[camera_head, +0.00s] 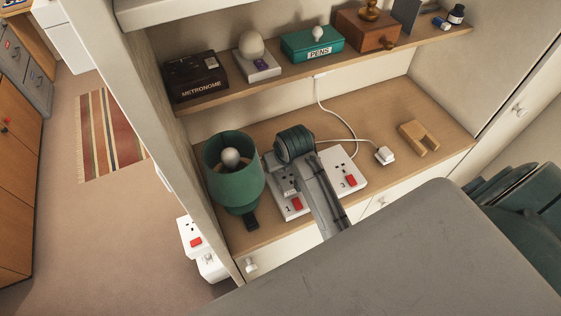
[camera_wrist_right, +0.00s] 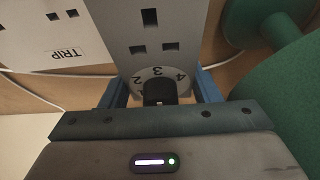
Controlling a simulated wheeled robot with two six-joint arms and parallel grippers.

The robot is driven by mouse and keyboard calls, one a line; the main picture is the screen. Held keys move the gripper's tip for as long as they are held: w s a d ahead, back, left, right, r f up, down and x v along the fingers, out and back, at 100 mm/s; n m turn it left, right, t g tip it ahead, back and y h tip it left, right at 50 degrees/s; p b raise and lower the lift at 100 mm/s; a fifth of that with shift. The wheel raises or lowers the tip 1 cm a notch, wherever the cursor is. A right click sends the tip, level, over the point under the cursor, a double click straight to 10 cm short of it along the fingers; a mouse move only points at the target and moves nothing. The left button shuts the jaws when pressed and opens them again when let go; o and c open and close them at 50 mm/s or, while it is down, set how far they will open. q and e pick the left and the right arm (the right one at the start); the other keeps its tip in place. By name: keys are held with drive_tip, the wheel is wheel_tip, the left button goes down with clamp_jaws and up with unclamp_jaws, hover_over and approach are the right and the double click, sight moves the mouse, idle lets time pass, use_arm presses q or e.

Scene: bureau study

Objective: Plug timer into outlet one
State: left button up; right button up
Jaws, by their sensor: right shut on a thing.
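In the right wrist view, my right gripper (camera_wrist_right: 160,90) is shut on the timer (camera_wrist_right: 120,28), a pale block with socket holes and a numbered dial. The blue fingers sit on either side of the dial. In the head view a white outlet panel (camera_head: 297,213) lies on the lower shelf. Its outlets marked 1 and 3 show, with red switches; my arm crosses its middle. The gripper and timer are largely hidden there by my wrist. I cannot tell whether the timer touches the panel. My left gripper is not in view.
A green lamp (camera_head: 233,184) stands close left of the panel. A white plug (camera_head: 385,155) on a cord and a wooden holder (camera_head: 418,138) lie to the right. The upper shelf (camera_head: 290,80) overhangs the back. A white panel lettered TRIP (camera_wrist_right: 65,35) shows in the wrist view.

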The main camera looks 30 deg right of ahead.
drive_tip(key=shift+f, duration=0.55)
drive_tip(key=o, duration=1.2)
drive_tip(key=shift+r, duration=0.1)
drive_tip(key=shift+r, duration=3.4)
drive_tip(key=shift+s, duration=0.1)
